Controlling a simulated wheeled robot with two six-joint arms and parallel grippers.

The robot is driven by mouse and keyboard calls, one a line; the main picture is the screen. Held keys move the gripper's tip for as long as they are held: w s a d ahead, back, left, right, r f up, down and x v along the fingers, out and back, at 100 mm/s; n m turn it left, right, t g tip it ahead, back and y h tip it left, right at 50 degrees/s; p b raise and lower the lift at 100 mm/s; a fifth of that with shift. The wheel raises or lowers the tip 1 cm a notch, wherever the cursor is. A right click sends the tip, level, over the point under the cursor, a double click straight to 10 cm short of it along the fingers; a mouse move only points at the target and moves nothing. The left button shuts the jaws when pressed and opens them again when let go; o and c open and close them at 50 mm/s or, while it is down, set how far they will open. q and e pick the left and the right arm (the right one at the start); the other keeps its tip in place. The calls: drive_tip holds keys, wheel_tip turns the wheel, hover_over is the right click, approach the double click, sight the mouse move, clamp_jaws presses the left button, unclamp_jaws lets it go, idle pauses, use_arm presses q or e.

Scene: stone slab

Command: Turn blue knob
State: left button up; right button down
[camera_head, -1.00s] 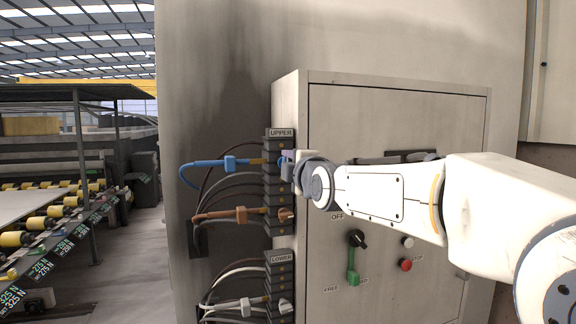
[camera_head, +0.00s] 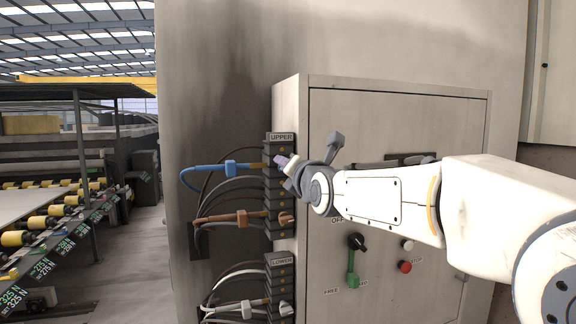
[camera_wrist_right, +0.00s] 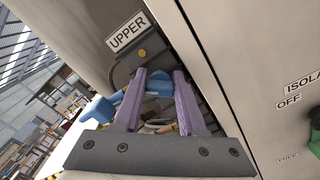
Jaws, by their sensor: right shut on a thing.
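The blue knob (camera_wrist_right: 158,84) shows in the right wrist view between the two purple fingers of my right gripper (camera_wrist_right: 163,76), just below the UPPER label. My right gripper is shut on it and tilted relative to the connector block. In the head view my right gripper (camera_head: 283,161) is at the top of the UPPER block, and its fingers mostly hide the knob. A blue cable (camera_head: 205,167) with a blue tag (camera_head: 230,165) runs left from there. My left gripper is in neither current view.
The grey cabinet (camera_head: 390,125) stands right behind my right arm. An orange connector (camera_head: 240,215) sits below, and a white one (camera_head: 246,307) is at the LOWER block. A black switch with a green handle (camera_head: 352,270) and a red button (camera_head: 405,267) are on the cabinet front.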

drive_tip(key=shift+f+n, duration=0.1)
drive_tip(key=shift+n, duration=0.9)
drive_tip(key=c, duration=0.8)
unclamp_jaws()
drive_tip(key=shift+o, duration=0.2)
drive_tip(key=shift+s, duration=0.15)
drive_tip(key=b+v, duration=0.2)
drive_tip(key=v, duration=0.8)
drive_tip(key=shift+b, duration=0.35)
